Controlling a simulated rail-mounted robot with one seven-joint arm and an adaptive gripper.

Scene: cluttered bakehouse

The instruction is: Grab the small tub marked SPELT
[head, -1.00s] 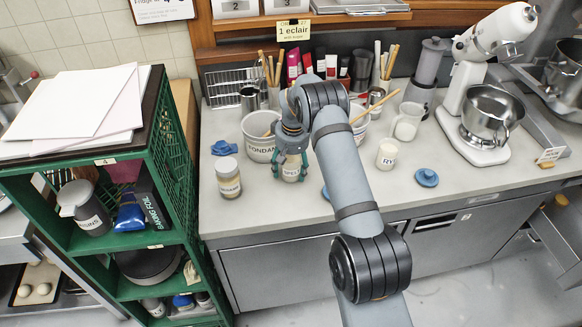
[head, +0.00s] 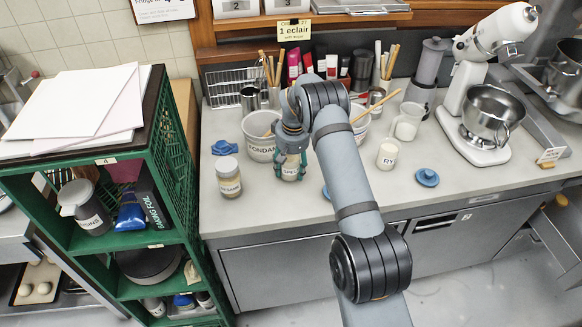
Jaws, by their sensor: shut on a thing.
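The small tub (head: 290,173) with a partly covered label, of which letters like "SPET" show, stands on or just above the grey counter. My gripper (head: 291,166) comes down over it from above, with its teal fingers on both sides of the tub. The fingers are shut on it. My forearm and wrist hide part of the area behind the tub. I cannot tell for sure whether the tub's base touches the counter.
A FONDANT tub (head: 260,148) stands close behind left, and a SESAME jar (head: 228,177) to the left. A tub marked RY (head: 388,154), a jug (head: 408,122) and a blue lid (head: 427,177) are to the right. A green shelf crate (head: 172,190) borders the counter's left.

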